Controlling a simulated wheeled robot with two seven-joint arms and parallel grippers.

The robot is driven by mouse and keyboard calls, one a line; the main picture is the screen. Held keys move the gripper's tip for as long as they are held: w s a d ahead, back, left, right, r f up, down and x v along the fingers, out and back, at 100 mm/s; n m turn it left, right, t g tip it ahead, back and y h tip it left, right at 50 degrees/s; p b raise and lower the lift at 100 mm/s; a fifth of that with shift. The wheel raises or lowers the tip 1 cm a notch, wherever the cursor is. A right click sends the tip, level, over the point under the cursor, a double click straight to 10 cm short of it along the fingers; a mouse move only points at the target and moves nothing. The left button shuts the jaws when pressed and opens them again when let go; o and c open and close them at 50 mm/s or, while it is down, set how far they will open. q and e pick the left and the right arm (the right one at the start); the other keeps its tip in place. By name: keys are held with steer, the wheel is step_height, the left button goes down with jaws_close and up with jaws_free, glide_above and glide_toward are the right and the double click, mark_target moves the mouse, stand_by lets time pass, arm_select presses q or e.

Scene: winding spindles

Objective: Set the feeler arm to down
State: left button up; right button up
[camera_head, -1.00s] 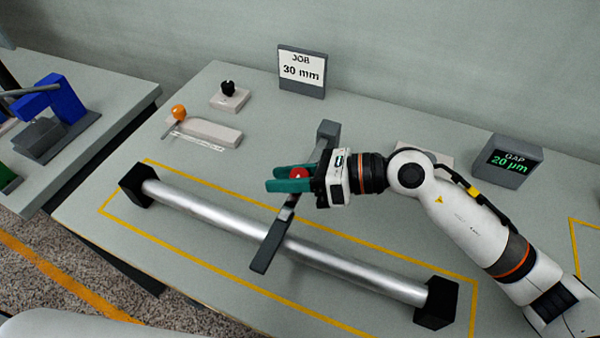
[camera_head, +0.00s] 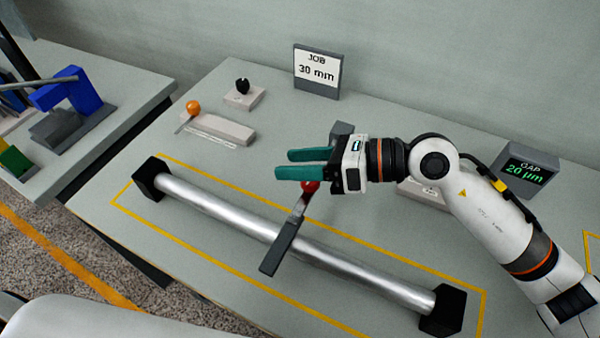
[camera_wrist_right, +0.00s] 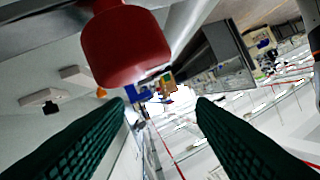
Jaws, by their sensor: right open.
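The feeler arm (camera_head: 284,248) is a dark grey bar that crosses over the shiny metal roller (camera_head: 230,218). It carries a red knob (camera_head: 311,187), partly hidden by my right gripper. The knob also shows large at the top of the right wrist view (camera_wrist_right: 125,45). I cannot tell whether the bar touches the roller. My right gripper (camera_head: 280,164) is open, its teal fingers pointing left just above the knob in the head view. In the wrist view the knob is outside the gap between the fingertips (camera_wrist_right: 160,104). My left gripper is not in view.
Black end blocks (camera_head: 443,311) hold the roller inside a yellow outline. A job sign (camera_head: 317,72) reads 30 mm; a gap display (camera_head: 526,172) reads 20 µm. An orange-knobbed lever (camera_head: 193,107) and a black-knobbed block (camera_head: 243,95) stand at the back left.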

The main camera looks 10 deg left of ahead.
step_height(320, 180, up, 6)
steer(key=shift+s, duration=0.2)
steer(key=shift+a, duration=0.1)
stand_by(0.4)
